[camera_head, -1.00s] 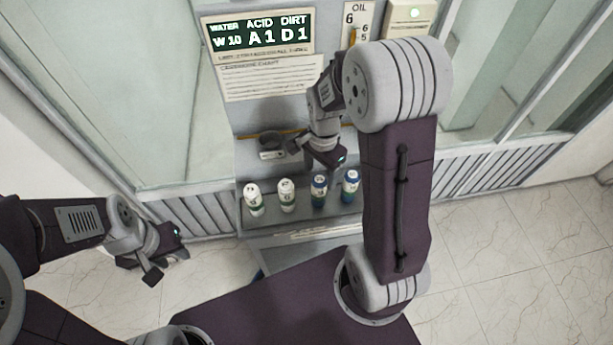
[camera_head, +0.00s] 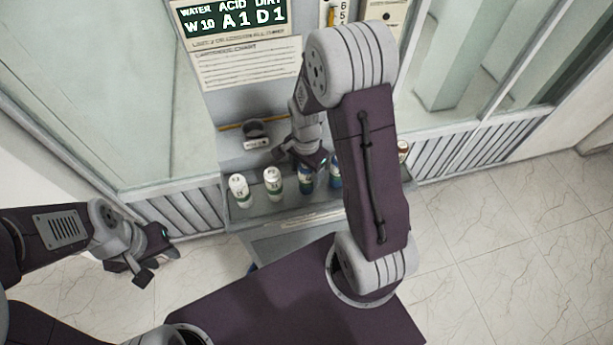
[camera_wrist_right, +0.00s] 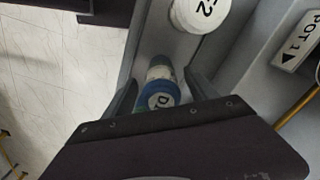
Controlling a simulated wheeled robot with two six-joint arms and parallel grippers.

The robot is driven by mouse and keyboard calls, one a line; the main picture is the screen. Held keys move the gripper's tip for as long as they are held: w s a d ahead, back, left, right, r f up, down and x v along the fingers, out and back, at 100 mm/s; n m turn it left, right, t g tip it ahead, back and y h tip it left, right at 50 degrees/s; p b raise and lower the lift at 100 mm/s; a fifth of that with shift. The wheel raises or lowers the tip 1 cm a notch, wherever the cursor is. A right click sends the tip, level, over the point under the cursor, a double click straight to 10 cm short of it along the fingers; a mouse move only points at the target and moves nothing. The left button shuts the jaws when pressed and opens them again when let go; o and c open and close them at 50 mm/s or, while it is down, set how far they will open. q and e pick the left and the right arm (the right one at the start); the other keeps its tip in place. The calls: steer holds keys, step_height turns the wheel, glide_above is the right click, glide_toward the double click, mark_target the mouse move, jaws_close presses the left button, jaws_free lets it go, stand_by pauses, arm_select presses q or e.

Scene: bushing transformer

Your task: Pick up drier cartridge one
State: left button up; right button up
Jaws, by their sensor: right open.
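Drier cartridge one (camera_wrist_right: 160,88), with a blue top marked D1, stands between the spread fingers of my right gripper in the right wrist view. In the head view a blue cartridge (camera_head: 305,182) stands on the shelf just below my right gripper (camera_head: 304,163), partly covered by it. The right gripper is open, with its fingers on either side of the cartridge; I cannot tell whether they touch it. My left gripper (camera_head: 130,270) is open and empty at the left, over the floor.
Two white-and-green cartridges (camera_head: 272,184) stand to the left on the shelf (camera_head: 285,212), and another blue one (camera_head: 335,174) to the right. A white cap ending in 2 (camera_wrist_right: 200,12) is close by. A dark round holder (camera_head: 256,133) sits behind, under the chart panel (camera_head: 245,62).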

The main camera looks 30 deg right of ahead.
mark_target(306, 179)
step_height(306, 179, down, 4)
steer(key=shift+w+d, duration=0.1)
steer(key=shift+w, duration=0.05)
jaws_close()
step_height(306, 179, up, 10)
steer(key=shift+r, duration=0.1)
stand_by(0.4)
